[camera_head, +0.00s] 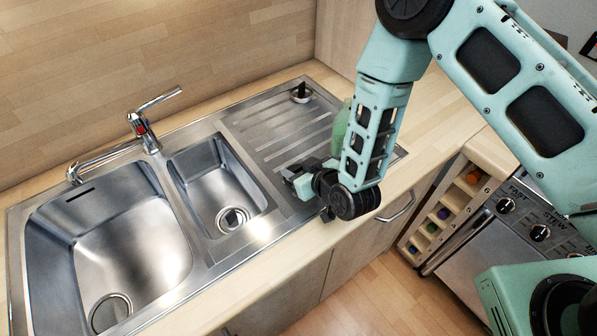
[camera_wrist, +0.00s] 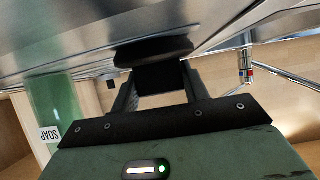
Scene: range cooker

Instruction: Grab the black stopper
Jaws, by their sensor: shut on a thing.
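The black stopper (camera_wrist: 153,52) has a wide round disc and a narrower black block below it in the wrist view. My gripper (camera_wrist: 160,90) is shut on that block, with one finger on each side. In the head view my gripper (camera_head: 298,178) is low over the front part of the ribbed drainer, right of the small basin. There the stopper is hard to tell from the dark fingers. The wrist view shows the disc close against the steel surface; I cannot tell whether it touches.
A green soap bottle (camera_head: 341,124) stands behind my arm, close to it; it also shows in the wrist view (camera_wrist: 62,105). A round metal piece with a black knob (camera_head: 301,93) sits at the drainer's back. The tap (camera_head: 146,132) and two basins are left.

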